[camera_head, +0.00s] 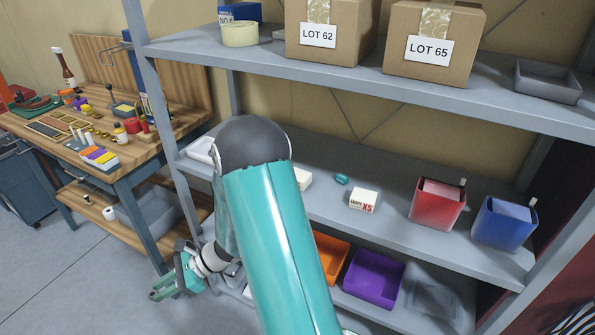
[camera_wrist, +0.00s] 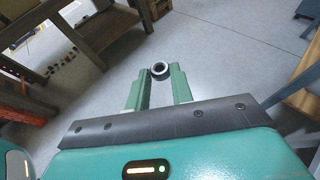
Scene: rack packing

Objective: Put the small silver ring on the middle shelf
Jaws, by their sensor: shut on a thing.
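My gripper (camera_head: 163,289) is left of the rack, lower than the middle shelf, with its fingers toward the left. In the wrist view, my gripper (camera_wrist: 160,75) is shut on a small silver ring (camera_wrist: 160,71), which sits at the fingertips with its dark hole showing. The ring cannot be made out in the head view. The grey middle shelf (camera_head: 322,207) is right of my gripper; my teal arm hides part of its left side.
On the middle shelf are a small white box (camera_head: 363,200), a teal item (camera_head: 341,179), a red bin (camera_head: 437,204) and a blue bin (camera_head: 503,222). Bare shelf shows around the white box. A wooden workbench (camera_head: 140,160) stands left, near a rack post (camera_head: 165,130).

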